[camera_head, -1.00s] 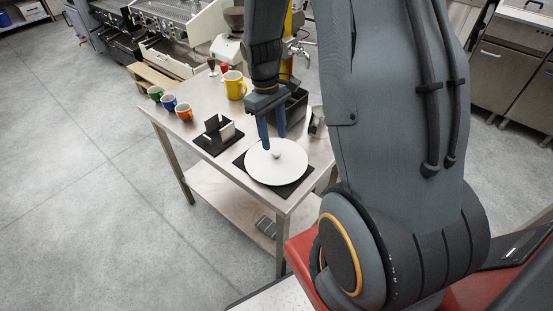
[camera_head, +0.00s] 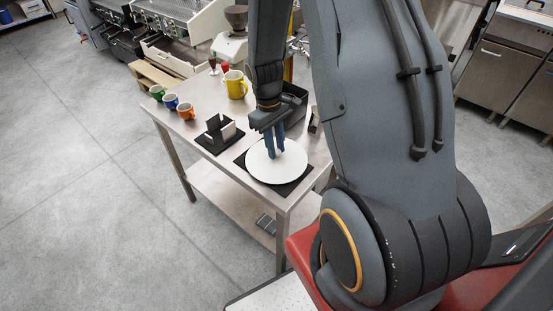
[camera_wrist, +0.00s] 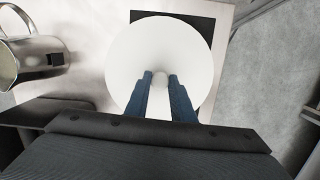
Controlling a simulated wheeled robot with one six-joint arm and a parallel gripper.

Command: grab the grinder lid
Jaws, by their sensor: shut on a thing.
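The grinder lid (camera_head: 268,170) is a round white disc with a small knob at its centre. It lies on a black square mat (camera_head: 297,188) near the front corner of the steel table. It also shows in the wrist view (camera_wrist: 190,45), with its knob (camera_wrist: 160,79) between the fingertips. My gripper (camera_head: 275,152) points down over the lid, and its blue fingers are shut on the knob. It also shows in the wrist view (camera_wrist: 160,80). The fingers hide part of the knob in the head view.
A black stand with white pieces (camera_head: 219,130) is left of the lid. A yellow jug (camera_head: 235,85), several coloured cups (camera_head: 171,102) and a dark box (camera_head: 294,103) stand farther back on the table (camera_head: 190,125). A metal pitcher (camera_wrist: 35,60) shows at left in the wrist view.

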